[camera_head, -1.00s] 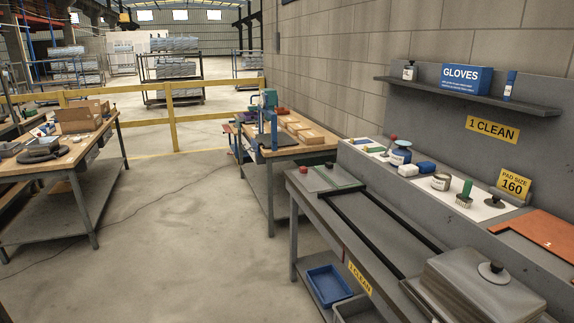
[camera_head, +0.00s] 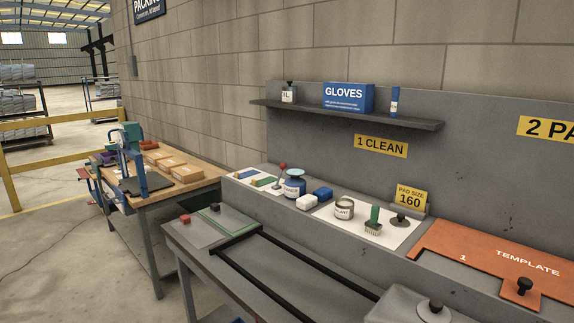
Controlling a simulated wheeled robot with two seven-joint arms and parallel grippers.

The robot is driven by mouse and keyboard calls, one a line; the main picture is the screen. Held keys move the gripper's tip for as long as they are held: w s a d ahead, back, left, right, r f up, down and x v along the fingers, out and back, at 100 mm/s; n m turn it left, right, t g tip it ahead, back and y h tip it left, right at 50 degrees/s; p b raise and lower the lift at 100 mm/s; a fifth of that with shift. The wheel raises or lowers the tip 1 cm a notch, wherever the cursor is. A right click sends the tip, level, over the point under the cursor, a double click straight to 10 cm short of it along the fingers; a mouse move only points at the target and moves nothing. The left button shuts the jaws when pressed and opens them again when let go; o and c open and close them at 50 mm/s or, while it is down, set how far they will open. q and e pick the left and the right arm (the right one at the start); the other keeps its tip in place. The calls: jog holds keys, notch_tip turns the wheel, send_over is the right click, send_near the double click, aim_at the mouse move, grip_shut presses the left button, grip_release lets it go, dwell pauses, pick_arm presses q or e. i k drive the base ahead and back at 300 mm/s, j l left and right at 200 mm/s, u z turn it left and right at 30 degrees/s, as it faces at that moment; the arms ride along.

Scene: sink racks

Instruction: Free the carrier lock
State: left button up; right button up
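No part is labelled as a carrier lock. On the near grey bench, a black two-rail frame (camera_head: 262,270) runs from upper left to lower right. A grey lidded block with a round-topped knob (camera_head: 434,308) sits at the lower right, partly cut off by the picture edge. I cannot tell which of these is the carrier or its lock. Neither of my grippers shows in the view.
The raised ledge behind holds a blue-topped jar (camera_head: 294,184), a tin (camera_head: 344,210), a green-handled brush (camera_head: 374,219) and an orange template (camera_head: 480,257). A shelf (camera_head: 345,114) carries a gloves box (camera_head: 348,97). A wooden-topped table (camera_head: 188,189) stands left; open floor lies beyond.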

aim_at(282, 166)
jog(key=i+j+z, duration=0.1)
jog(key=z, duration=1.05)
jog(key=j+z, duration=0.4)
jog(key=j, duration=0.2)
jog(key=j+z, duration=0.4)
jog(key=j, duration=0.25)
jog(key=k+j+z, duration=0.15)
jog(key=j+z, duration=0.2)
jog(key=j, duration=0.25)
